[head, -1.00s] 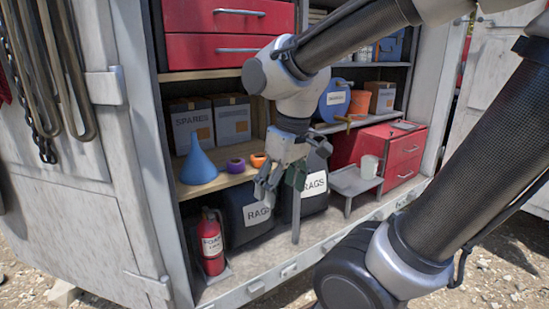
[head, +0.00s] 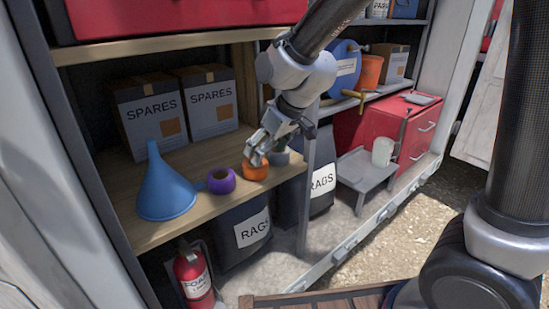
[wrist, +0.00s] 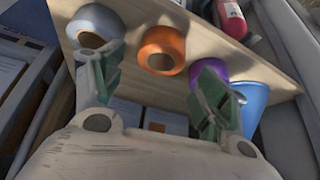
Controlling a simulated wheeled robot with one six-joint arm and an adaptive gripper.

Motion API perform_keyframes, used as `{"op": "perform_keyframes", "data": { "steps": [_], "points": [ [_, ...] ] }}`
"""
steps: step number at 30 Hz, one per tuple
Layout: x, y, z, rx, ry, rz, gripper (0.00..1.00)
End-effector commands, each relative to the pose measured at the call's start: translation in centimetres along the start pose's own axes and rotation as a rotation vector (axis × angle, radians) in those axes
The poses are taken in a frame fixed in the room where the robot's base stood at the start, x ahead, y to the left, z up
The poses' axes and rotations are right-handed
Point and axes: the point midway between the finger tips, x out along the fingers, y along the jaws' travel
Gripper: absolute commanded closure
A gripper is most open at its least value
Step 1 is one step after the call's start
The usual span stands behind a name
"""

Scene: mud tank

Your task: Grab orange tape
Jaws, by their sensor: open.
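The orange tape (head: 256,171) lies on the wooden shelf, between a purple tape (head: 221,181) on its left and a grey roll (head: 279,157) on its right. My gripper (head: 266,150) is open and empty, just above and behind the orange tape, partly covering the grey roll. In the wrist view the orange tape (wrist: 161,62) shows beyond and between the two green-padded fingers (wrist: 160,75). The grey roll (wrist: 97,22) is behind the left finger, and the purple tape (wrist: 214,69) is partly hidden by the right finger. I cannot tell whether a finger touches a roll.
A blue funnel (head: 165,190) stands left of the purple tape. Two SPARES boxes (head: 150,112) stand at the shelf's back. Rag bags (head: 243,234) and a fire extinguisher (head: 193,273) are below. A shelf post (head: 307,190) rises close to the right of my gripper.

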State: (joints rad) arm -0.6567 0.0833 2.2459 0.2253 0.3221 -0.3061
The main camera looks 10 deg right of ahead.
Motion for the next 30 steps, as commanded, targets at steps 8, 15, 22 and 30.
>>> {"op": "perform_keyframes", "data": {
  "steps": [8,15,22,30],
  "points": [
    [2.5,0.1,-0.4,-0.026,0.017,0.006,0.26],
    [6.1,0.0,-0.3,-0.025,0.016,0.006,0.26],
    [7.8,0.0,-0.4,-0.025,0.018,0.006,0.26],
    [7.8,0.0,-0.4,-0.026,0.018,0.006,0.46]
  ]
}}
